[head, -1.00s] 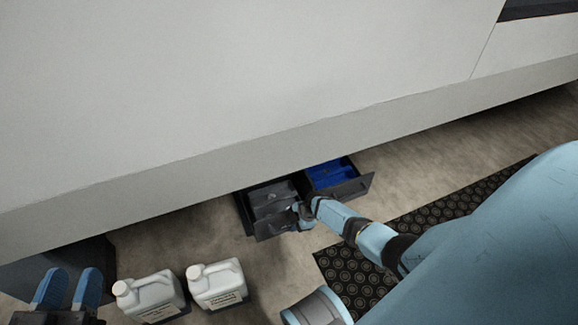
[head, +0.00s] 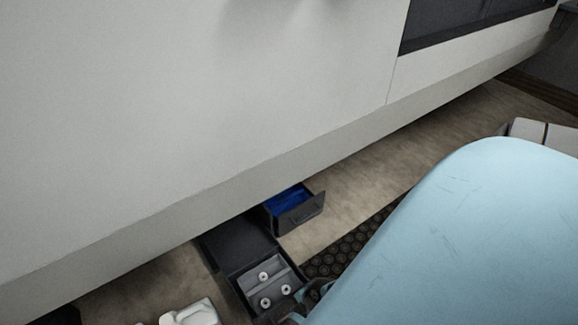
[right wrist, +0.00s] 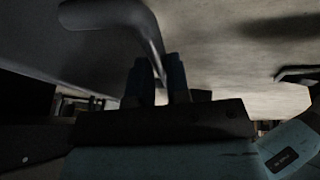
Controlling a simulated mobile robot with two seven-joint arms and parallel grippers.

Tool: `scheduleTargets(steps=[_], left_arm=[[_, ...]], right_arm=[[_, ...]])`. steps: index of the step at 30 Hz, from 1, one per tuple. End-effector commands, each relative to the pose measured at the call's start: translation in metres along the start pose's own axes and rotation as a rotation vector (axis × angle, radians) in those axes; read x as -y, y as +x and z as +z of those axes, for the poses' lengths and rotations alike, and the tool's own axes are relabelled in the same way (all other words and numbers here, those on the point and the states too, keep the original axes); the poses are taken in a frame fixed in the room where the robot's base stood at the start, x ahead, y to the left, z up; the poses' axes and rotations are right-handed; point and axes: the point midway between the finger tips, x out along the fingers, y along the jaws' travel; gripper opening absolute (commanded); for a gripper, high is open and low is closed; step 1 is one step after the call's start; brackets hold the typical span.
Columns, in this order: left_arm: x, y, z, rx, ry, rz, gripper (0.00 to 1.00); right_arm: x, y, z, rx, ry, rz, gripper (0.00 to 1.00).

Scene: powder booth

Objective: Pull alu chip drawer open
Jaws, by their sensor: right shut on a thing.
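A dark drawer (head: 243,287) under the large white housing stands well out toward me. In the head view that gripper is mostly hidden at the drawer's front by my own arm. I cannot read any label that names the drawer. My left gripper is out of view.
A second dark drawer (head: 302,214) with a blue inside stands partly open to the right. White jugs (head: 189,314) are cut off at the bottom edge. A dark studded mat (head: 350,246) lies right of the drawers. The housing (head: 190,110) overhangs the floor.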

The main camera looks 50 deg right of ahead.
Motion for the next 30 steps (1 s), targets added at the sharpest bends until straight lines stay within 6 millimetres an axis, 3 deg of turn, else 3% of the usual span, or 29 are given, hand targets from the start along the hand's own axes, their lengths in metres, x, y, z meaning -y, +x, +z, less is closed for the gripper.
scheduleTargets(steps=[3, 9, 25, 26, 27, 29, 30], left_arm=[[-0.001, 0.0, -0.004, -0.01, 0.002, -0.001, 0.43], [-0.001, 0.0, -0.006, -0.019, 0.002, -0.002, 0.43], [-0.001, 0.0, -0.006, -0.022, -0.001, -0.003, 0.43], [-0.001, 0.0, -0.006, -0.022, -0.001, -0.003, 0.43], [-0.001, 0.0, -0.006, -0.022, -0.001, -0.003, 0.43], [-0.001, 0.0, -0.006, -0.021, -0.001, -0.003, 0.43], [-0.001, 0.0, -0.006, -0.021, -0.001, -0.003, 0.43]], right_arm=[[0.021, -0.005, 0.0, 0.002, 0.0, -0.002, 0.0], [0.042, -0.008, -0.002, 0.001, 0.0, -0.001, 0.0], [0.051, -0.009, -0.002, 0.002, 0.0, -0.001, 0.0], [0.051, -0.009, -0.002, 0.002, 0.0, -0.001, 0.21], [0.051, -0.009, -0.002, 0.002, 0.0, -0.001, 0.3], [0.051, -0.009, -0.002, 0.002, 0.0, -0.001, 0.42], [0.05, -0.009, -0.002, 0.002, 0.0, -0.001, 0.42]])
